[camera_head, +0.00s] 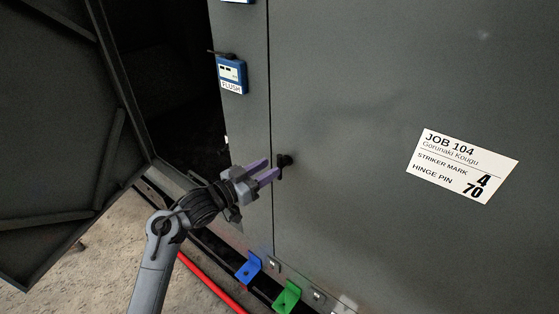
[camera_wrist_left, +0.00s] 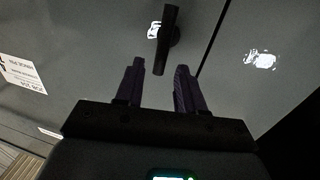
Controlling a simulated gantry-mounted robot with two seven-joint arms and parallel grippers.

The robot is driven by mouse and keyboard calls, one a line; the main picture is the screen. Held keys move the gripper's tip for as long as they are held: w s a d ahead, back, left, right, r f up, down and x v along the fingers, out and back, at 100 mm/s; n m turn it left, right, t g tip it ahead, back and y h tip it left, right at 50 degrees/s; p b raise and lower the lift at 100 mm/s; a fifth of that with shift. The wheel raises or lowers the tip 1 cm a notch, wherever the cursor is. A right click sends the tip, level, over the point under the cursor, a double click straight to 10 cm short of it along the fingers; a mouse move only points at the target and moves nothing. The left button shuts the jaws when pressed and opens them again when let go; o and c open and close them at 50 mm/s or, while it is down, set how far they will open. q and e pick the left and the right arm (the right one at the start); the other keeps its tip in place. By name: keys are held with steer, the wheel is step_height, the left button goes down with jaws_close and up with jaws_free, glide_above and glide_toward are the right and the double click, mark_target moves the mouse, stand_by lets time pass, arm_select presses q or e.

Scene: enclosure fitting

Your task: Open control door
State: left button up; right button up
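The control door (camera_head: 360,110) is a large grey panel that looks closed, with its seam to the left of a small black handle (camera_head: 284,161). My left gripper (camera_head: 268,172) comes in from the left with its purple fingers just short of the handle. In the left wrist view the gripper (camera_wrist_left: 160,85) is open. The handle (camera_wrist_left: 166,40) stands ahead of the gap between the fingertips, and nothing is held. The door seam runs to the right of the handle in that view. My right gripper is not in view.
Another door (camera_head: 50,140) stands open at the left beside a dark interior. A blue device (camera_head: 231,74) sits on the narrow panel. A white job label (camera_head: 462,166) is on the door. Blue (camera_head: 249,268) and green (camera_head: 287,297) brackets and a red bar (camera_head: 212,284) lie low down.

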mark_target(279, 162)
arm_select(q)
steer(key=shift+x, duration=2.6)
steer(key=shift+c, duration=0.3)
jaws_close()
